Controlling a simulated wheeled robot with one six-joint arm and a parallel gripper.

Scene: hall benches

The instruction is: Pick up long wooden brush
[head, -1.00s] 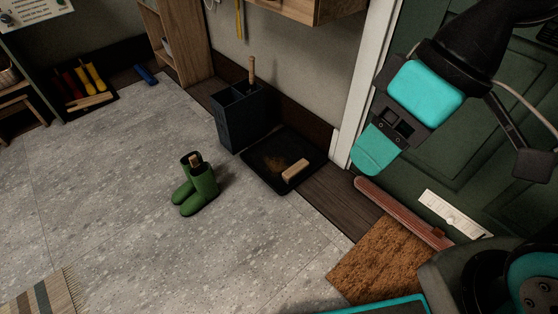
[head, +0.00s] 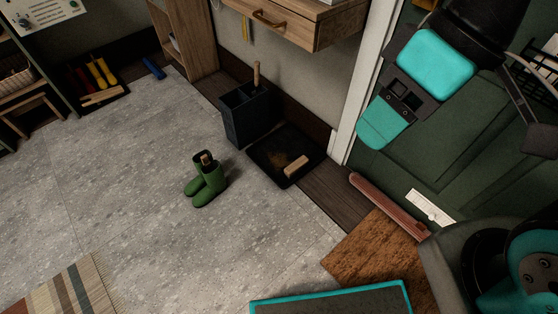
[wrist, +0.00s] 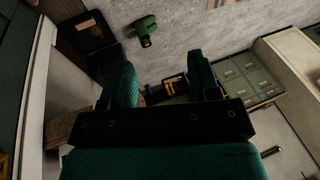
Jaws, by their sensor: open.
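A wooden handle (head: 257,76) stands upright out of the dark bin (head: 246,113) by the wall; its lower end is hidden. A pale wooden block, perhaps a brush (head: 297,166), lies on the black tray (head: 268,176). Another wooden piece (head: 206,158) sticks out of the green boots (head: 203,184). A further wooden piece (head: 102,96) lies on the far left tray. I cannot tell which is the long wooden brush. My gripper (head: 385,120) is raised at upper right, far from all of these. In the wrist view my gripper (wrist: 160,86) is open and empty.
The grey floor (head: 130,210) is wide and clear at left and centre. A wooden drawer (head: 310,30) juts from the wall above the bin. A brown mat (head: 375,250), a reddish bar (head: 388,205) and the green door lie at right. A striped rug (head: 70,285) is at lower left.

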